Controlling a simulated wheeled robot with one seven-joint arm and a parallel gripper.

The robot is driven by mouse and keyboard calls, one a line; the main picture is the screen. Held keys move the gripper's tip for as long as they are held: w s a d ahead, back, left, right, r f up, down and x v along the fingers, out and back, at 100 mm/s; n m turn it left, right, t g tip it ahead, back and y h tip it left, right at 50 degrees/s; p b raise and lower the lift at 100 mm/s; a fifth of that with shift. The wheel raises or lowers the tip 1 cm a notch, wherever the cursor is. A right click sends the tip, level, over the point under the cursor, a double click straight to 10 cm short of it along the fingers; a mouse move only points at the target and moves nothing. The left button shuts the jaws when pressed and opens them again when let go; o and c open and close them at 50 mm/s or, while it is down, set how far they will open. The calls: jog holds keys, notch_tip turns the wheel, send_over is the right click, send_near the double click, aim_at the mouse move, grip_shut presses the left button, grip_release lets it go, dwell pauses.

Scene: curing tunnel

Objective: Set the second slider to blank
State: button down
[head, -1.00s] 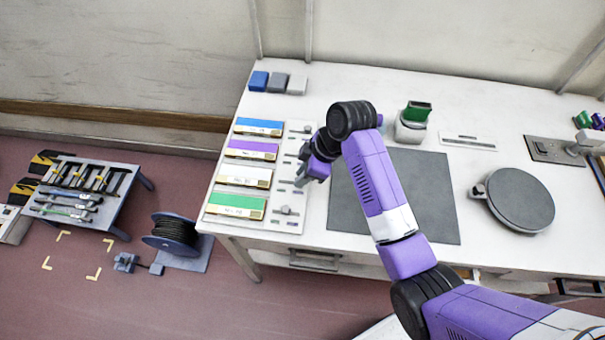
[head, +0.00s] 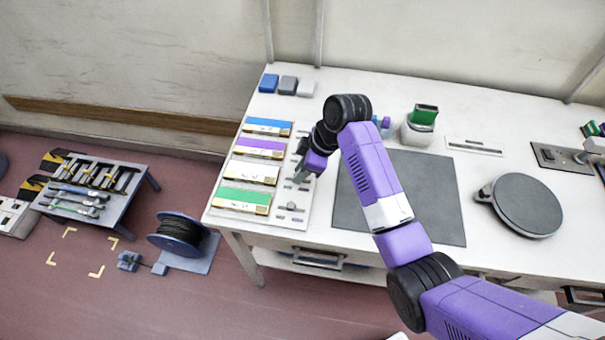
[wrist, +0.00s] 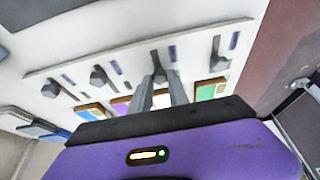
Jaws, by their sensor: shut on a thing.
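The pale slider panel (head: 284,221) lies on the bench beside a column of colour cards: blue (head: 267,126), purple (head: 260,147), white (head: 251,172) and green (head: 242,200). In the wrist view, grey slider knobs stand in a row on the panel (wrist: 130,53). My gripper (head: 299,174) is low over the panel, level with the white card. In the wrist view its fingers (wrist: 161,80) are shut on the third knob from the left (wrist: 157,60). The end knob by the green card (head: 291,206) is free. My arm partly hides the farther sliders in the head view.
Blue, dark grey and light grey blocks (head: 288,85) stand at the bench's back left. A dark mat (head: 430,185) lies right of the panel, with a round turntable (head: 526,205) beyond. A green-topped holder (head: 419,125) stands behind the mat.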

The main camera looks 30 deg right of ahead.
jog(key=c, duration=1.3)
grip_release()
jog(key=shift+o, duration=0.2)
jog(key=shift+r, duration=0.1)
jog(key=b+v, duration=0.1)
jog(key=v, duration=0.6)
jog(key=shift+r, duration=0.3)
jog(key=shift+s+d, duration=0.15)
